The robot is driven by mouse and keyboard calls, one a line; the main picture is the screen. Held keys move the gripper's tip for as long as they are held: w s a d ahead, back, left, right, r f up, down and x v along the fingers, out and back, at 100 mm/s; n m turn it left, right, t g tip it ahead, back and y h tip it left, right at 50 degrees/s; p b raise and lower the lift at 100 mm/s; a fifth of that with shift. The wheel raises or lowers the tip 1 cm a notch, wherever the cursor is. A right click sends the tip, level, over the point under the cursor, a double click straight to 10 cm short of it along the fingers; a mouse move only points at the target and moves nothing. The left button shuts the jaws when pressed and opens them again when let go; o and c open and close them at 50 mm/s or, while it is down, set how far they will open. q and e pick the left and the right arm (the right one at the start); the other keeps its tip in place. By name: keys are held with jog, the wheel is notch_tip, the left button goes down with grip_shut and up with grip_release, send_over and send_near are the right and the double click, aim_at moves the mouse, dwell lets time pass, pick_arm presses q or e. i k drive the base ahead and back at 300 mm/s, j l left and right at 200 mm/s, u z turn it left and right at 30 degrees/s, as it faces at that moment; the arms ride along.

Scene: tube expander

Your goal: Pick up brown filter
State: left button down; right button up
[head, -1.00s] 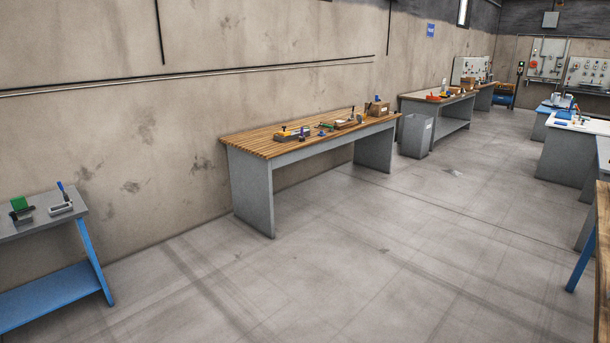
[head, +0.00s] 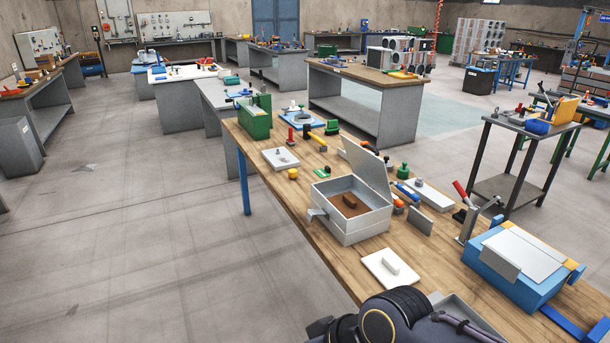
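A small brown block (head: 349,201), which fits the brown filter, lies inside an open white box (head: 352,232) on the wooden bench. The box has a brown inner floor, and its hinged lid stands raised at the back right. Part of the block's surroundings is hidden by the box walls. Dark links of one of my arms show at the bottom edge, in front of the bench. Neither gripper can be made out in the head view.
The wooden bench (head: 290,215) also carries a white plate with a raised bar (head: 389,268), a blue fixture (head: 520,262) with a red-handled clamp, and several small coloured parts. Open floor (head: 150,250) lies left of the bench. A dark metal table (head: 512,187) stands right.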

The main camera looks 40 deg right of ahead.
aim_at(347, 203)
jog(key=i+l+z, duration=0.1)
jog(key=i+z, duration=0.15)
jog(key=i, duration=0.55)
jog(key=i+z, duration=0.25)
jog(key=i, duration=0.55)
jog(key=i+z, duration=0.35)
jog(key=i+j+z, duration=0.15)
jog(key=z, duration=0.2)
jog(key=i+j+z, duration=0.2)
jog(key=i+z, duration=0.15)
jog(key=i+j+z, duration=0.15)
jog(key=z, duration=0.3)
jog(key=i+j+z, duration=0.25)
jog(key=z, duration=0.25)
jog(key=i+j+z, duration=0.3)
jog(key=z, duration=0.15)
